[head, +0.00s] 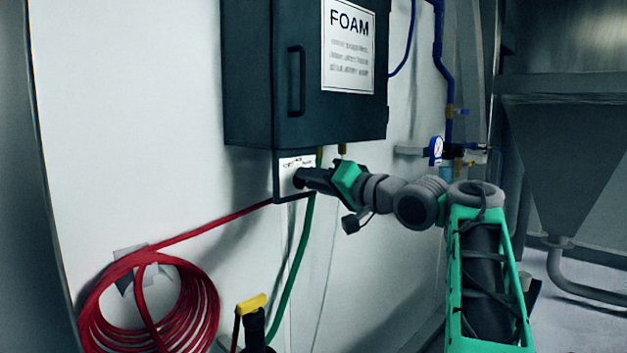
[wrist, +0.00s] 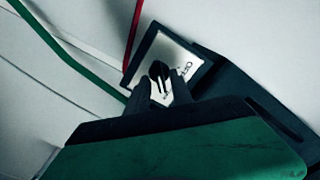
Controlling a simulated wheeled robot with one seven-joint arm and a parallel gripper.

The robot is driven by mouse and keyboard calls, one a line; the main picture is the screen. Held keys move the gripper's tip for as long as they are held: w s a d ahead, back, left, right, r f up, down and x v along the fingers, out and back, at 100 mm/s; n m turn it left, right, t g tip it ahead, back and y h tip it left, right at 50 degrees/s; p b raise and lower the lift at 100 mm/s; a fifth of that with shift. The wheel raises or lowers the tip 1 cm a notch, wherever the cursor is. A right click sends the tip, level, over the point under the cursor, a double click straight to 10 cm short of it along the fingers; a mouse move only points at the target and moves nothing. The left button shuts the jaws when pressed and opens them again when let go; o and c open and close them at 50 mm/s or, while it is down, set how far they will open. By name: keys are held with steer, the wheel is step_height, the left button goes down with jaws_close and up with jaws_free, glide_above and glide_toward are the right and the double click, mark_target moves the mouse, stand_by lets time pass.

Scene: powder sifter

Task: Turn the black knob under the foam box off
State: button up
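The dark foam box (head: 250,75) hangs on the white wall with a "FOAM" label. Under it is a small black-framed white plate (head: 292,163), also in the wrist view (wrist: 186,55). The black knob (wrist: 158,72) shows on this plate in the wrist view; my gripper largely or wholly hides it in the head view. My gripper (head: 303,179) is right at the plate. In the wrist view its two fingers (wrist: 160,84) are apart, with the knob between or just beyond their tips. I cannot tell whether they touch it.
A coiled red hose (head: 150,300) hangs at lower left, its line running up to the plate. A green hose (head: 303,240) hangs below the box. A yellow-topped handle (head: 252,304) stands at the bottom. A gauge (head: 436,150) and blue pipe are right.

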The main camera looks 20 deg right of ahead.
jaws_close()
steer(key=shift+n, duration=0.5)
steer(key=n+b, duration=0.2)
steer(key=n, duration=0.3)
steer(key=n+b, duration=0.3)
steer(key=n, duration=0.3)
steer(key=n+b, duration=0.2)
steer(key=n, duration=0.3)
steer(key=shift+s+a+n+b, duration=0.15)
steer(key=shift+a+n+b, duration=0.15)
steer(key=shift+a+n, duration=0.1)
stand_by(0.4)
steer(key=shift+o, duration=0.8)
jaws_free()
